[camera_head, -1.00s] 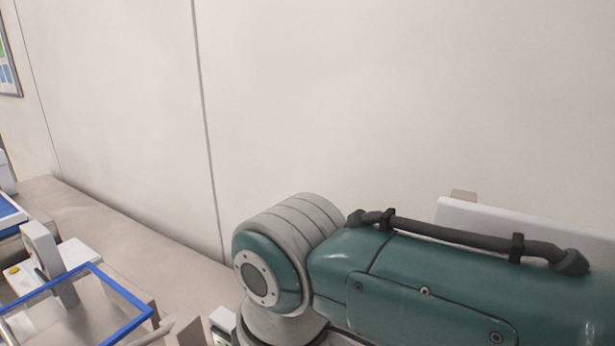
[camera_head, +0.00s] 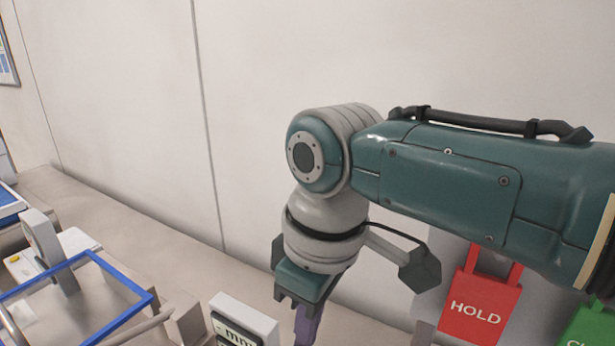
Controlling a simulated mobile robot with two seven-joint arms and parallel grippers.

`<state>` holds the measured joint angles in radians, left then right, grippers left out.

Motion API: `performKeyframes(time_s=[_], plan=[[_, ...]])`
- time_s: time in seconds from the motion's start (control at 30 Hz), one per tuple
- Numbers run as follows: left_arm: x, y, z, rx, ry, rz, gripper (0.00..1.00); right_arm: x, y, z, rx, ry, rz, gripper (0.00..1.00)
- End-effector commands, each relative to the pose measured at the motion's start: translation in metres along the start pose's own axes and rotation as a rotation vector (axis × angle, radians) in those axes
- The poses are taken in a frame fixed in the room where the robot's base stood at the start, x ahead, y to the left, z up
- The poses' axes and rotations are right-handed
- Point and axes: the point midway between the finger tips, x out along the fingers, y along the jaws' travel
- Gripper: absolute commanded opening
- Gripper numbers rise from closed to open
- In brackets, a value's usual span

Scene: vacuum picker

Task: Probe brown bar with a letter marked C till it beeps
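My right arm reaches in from the right, and its gripper (camera_head: 304,286) points down near the bottom centre. A purple piece (camera_head: 308,326) shows below the gripper and runs off the bottom edge. I cannot tell whether the gripper holds it, nor whether the fingers are open or shut. No brown bar and no letter C show in this view. My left gripper is not in view.
A red HOLD sign (camera_head: 478,306) and a cut-off green sign (camera_head: 590,330) are at right. A blue-framed clear box (camera_head: 122,276) is at left. A pale wall (camera_head: 110,110) stands behind.

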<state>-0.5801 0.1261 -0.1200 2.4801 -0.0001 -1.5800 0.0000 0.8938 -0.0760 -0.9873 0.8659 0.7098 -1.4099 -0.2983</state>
Motion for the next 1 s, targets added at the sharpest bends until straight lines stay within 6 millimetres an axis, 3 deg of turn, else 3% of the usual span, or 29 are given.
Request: performKeyframes(time_s=[0.47, 1.0], plan=[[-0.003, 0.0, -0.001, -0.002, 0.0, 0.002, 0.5, -0.007, 0.004, -0.001, 0.0, 0.0, -0.001, 0.0], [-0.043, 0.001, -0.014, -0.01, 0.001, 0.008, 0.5, -0.064, 0.018, -0.008, 0.0, 0.0, 0.0, 0.0]])
